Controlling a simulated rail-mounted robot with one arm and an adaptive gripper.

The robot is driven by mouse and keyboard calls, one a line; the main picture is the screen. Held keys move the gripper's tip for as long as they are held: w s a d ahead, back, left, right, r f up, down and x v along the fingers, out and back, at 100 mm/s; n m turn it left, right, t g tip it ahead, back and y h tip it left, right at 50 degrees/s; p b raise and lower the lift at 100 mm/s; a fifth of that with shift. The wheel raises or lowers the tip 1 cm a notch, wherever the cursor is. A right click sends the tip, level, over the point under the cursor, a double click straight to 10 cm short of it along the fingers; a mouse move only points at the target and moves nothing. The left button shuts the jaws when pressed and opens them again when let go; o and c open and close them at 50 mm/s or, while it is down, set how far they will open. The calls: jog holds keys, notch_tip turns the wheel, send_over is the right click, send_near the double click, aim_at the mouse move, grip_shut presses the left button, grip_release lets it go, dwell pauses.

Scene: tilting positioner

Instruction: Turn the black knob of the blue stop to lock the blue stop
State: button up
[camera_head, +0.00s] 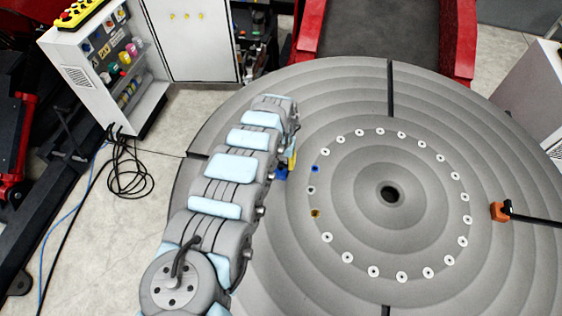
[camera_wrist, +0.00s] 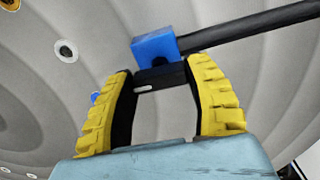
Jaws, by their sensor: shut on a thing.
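The blue stop (camera_wrist: 155,47) sits on the grey turntable in the wrist view, with a dark rod (camera_wrist: 250,27) running from it to the upper right. Its black knob (camera_wrist: 160,75) faces my gripper (camera_wrist: 161,73). The two yellow fingers are shut on the knob, one on each side, with an open gap behind it. In the head view, the blue stop (camera_head: 281,173) shows only in part beside my arm, and the yellow of my gripper (camera_head: 292,160) just peeks out. The knob is hidden there, and I cannot tell its turn angle.
The round grey turntable (camera_head: 390,275) has a ring of holes, one blue and one orange-yellow. An orange stop (camera_head: 500,211) with a black rod stands at the right. A white control cabinet (camera_head: 75,80) stands at upper left. Red supports (camera_head: 310,30) rise behind the turntable.

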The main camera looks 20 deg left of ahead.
jog(key=m, duration=0.3)
jog(key=shift+w+m, duration=0.1)
jog(key=shift+m, duration=0.3)
jog(key=m, duration=0.4)
jog(key=shift+m, duration=0.3)
jog(key=m, duration=0.4)
jog(key=shift+m, duration=2.4)
jog(key=o, duration=1.2)
